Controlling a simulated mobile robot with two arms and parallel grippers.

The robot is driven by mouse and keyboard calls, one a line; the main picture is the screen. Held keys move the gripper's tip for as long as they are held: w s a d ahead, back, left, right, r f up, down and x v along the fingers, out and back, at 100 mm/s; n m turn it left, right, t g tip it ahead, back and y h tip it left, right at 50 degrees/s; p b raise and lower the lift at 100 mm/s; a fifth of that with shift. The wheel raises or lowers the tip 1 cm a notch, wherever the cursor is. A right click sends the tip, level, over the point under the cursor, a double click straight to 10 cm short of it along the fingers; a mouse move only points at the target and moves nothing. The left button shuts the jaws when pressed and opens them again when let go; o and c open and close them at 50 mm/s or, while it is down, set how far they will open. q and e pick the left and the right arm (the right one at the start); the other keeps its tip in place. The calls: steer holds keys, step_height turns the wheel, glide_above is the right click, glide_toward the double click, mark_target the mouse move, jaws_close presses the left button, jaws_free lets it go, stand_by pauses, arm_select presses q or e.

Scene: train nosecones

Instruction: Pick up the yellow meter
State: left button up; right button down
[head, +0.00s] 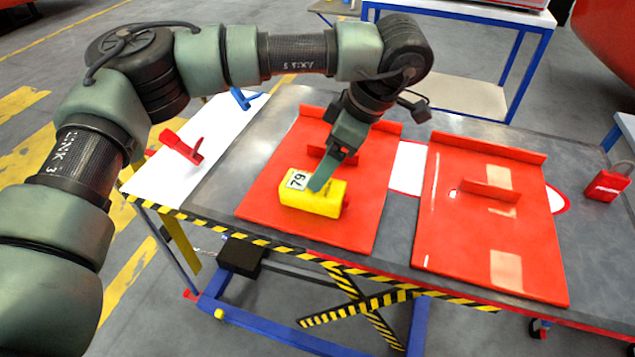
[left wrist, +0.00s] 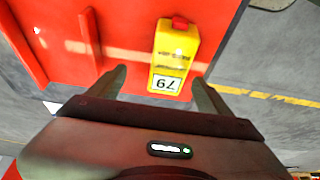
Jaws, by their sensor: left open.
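The yellow meter (head: 325,200) is a small box with a white label reading 79 on its left end. It lies on the left red board (head: 264,208) near that board's front edge. My left gripper (head: 334,174) is above the meter, pointing down at it, and a finger covers part of it in the head view. In the left wrist view, the fingers (left wrist: 160,84) are spread apart and empty. There the meter (left wrist: 175,50) lies beyond the fingertips, between their lines, with its label end nearest and a red part at its far end. My right gripper is not in view.
A second red board (head: 451,238) with an upright tab lies to the right. A red clamp-like tool (head: 183,146) and a blue one (head: 244,97) stand on the white sheet at left. A red padlock-like object (head: 606,186) is at far right. The table edge has black-yellow stripes (head: 262,237).

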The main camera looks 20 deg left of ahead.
mark_target(313, 193)
arm_select(q)
steer(key=shift+s+a+f+p, duration=0.3)
steer(key=shift+s+f+p, duration=0.1)
steer(key=shift+f, duration=0.2)
steer(key=shift+s+a+f+p, duration=0.3)
steer(key=shift+s+f, duration=0.1)
steer(key=shift+f, duration=0.15)
steer(key=p+x, duration=0.1)
steer(key=x, duration=0.2)
steer(key=shift+w+f, duration=0.15)
steer(key=shift+f, duration=0.4)
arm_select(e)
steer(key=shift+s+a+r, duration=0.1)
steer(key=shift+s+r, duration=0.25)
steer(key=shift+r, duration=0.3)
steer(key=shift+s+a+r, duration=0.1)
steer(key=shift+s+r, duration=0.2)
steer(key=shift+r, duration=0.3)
arm_select(q)
steer(key=shift+f+b, duration=0.25)
steer(key=shift+b, duration=0.25)
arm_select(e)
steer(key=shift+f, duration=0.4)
arm_select(q)
jaws_close()
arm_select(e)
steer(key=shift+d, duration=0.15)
